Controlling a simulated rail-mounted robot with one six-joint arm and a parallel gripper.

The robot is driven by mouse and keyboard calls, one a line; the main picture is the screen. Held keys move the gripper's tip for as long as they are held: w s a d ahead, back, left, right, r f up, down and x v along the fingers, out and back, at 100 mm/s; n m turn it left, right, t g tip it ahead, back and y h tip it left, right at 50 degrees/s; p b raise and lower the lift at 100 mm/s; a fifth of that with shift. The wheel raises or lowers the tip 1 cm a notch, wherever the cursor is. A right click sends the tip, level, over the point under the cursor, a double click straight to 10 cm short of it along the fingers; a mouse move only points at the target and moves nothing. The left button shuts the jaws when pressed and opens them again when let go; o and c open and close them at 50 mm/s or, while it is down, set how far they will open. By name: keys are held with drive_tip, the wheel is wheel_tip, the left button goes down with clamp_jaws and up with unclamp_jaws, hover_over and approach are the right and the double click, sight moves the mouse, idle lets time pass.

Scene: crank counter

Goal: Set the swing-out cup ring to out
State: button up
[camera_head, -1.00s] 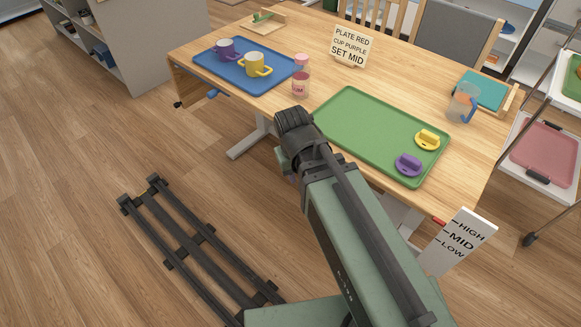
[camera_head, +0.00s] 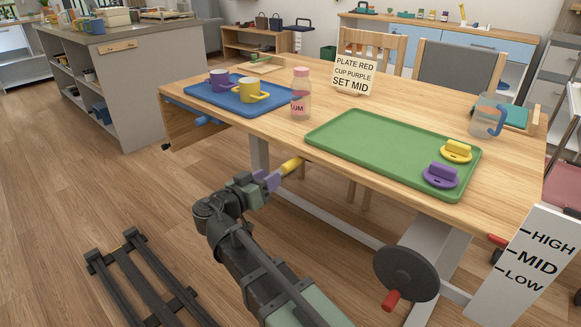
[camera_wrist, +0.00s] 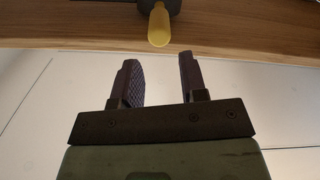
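A yellow knob (camera_head: 291,165) sticks out below the front edge of the table. In the wrist view the yellow knob (camera_wrist: 159,26) hangs from a dark mount (camera_wrist: 150,4) at the table edge, ahead of the gap between my fingers. I cannot tell whether the knob belongs to the cup ring; no ring shape shows clearly. My gripper (camera_head: 268,181) is just short of the knob, below the table edge. In the wrist view my gripper (camera_wrist: 160,72) is open, its two dark fingers apart with nothing between them.
The wooden table (camera_head: 270,135) carries a blue tray (camera_head: 205,97) with two mugs, a bottle (camera_head: 301,100), a sign (camera_head: 354,75) and a green tray (camera_head: 370,140) with two lids. A crank wheel (camera_head: 405,273) stands below the table's right part. A blue handle (camera_head: 205,121) is at left.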

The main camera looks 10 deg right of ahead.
sight(284, 169)
drive_tip(key=x, duration=0.9)
drive_tip(key=shift+d, duration=0.1)
clamp_jaws()
